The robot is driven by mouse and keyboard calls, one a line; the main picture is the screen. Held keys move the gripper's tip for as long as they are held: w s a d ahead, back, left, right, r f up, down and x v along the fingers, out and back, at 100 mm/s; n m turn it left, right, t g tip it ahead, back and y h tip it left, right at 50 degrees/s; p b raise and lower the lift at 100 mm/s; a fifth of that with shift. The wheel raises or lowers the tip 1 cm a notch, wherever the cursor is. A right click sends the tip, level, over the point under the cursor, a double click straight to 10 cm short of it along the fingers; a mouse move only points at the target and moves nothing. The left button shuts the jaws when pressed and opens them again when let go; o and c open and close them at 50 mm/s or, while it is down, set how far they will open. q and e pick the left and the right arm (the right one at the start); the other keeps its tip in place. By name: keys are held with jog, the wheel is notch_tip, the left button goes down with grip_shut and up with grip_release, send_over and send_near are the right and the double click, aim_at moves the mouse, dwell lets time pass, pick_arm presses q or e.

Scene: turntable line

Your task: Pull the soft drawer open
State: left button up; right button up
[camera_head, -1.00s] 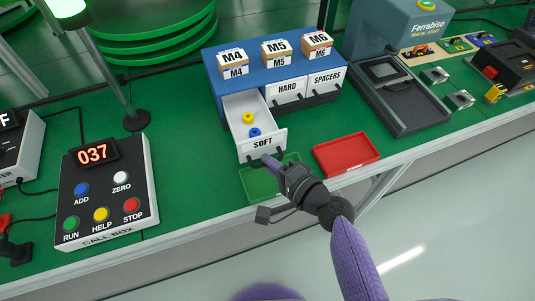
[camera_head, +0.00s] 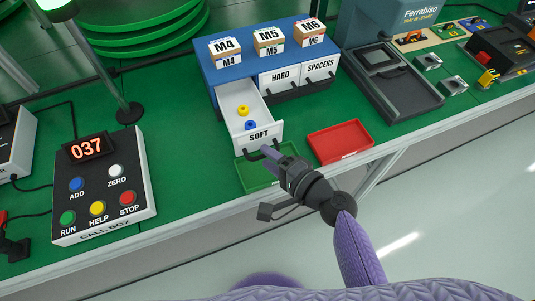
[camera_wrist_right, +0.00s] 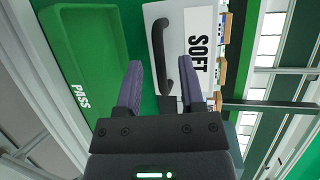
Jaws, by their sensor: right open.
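The soft drawer (camera_head: 258,138) is pulled out of the blue cabinet (camera_head: 219,88), with its white front labelled SOFT. A yellow ring (camera_head: 243,111) and a blue ring (camera_head: 250,125) lie inside. Its black handle (camera_wrist_right: 162,45) shows in the right wrist view, partly between and ahead of the fingers. My right gripper (camera_head: 272,153) is open at the front of the drawer, and in the wrist view (camera_wrist_right: 161,75) its fingers are spread. I cannot tell whether a finger touches the handle. My left gripper is not in view.
A green tray (camera_head: 247,177) marked PASS lies under and in front of the drawer; a red tray (camera_head: 340,141) is to its right. HARD (camera_head: 280,76) and SPACERS (camera_head: 320,68) drawers are shut. A call box (camera_head: 104,190) stands left, with bare green table between.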

jog(key=v, duration=0.9)
jog(key=s+a+f+n+g+h, duration=0.1)
jog(key=s+a+f+n+g, duration=0.15)
jog(key=s+n+g, duration=0.5)
jog(key=s+d+n+g+h, duration=0.2)
jog(key=s+d+n+h, duration=0.25)
jog(key=d+h, duration=0.4)
jog(key=s+f+n, duration=0.1)
jog(key=s+f, duration=0.2)
jog(key=f, duration=1.5)
jog(key=s+d+f+g, duration=0.1)
jog(key=s+d+f, duration=0.1)
jog(key=s+f, duration=0.3)
jog(key=s+d+f+g+h, duration=0.1)
jog(key=s+d+f, duration=0.1)
jog(key=s+f, duration=0.3)
jog(key=s, duration=0.4)
jog(key=shift+s+d+n, duration=0.15)
jog(key=shift+d+n, duration=0.15)
jog(key=shift+d, duration=0.05)
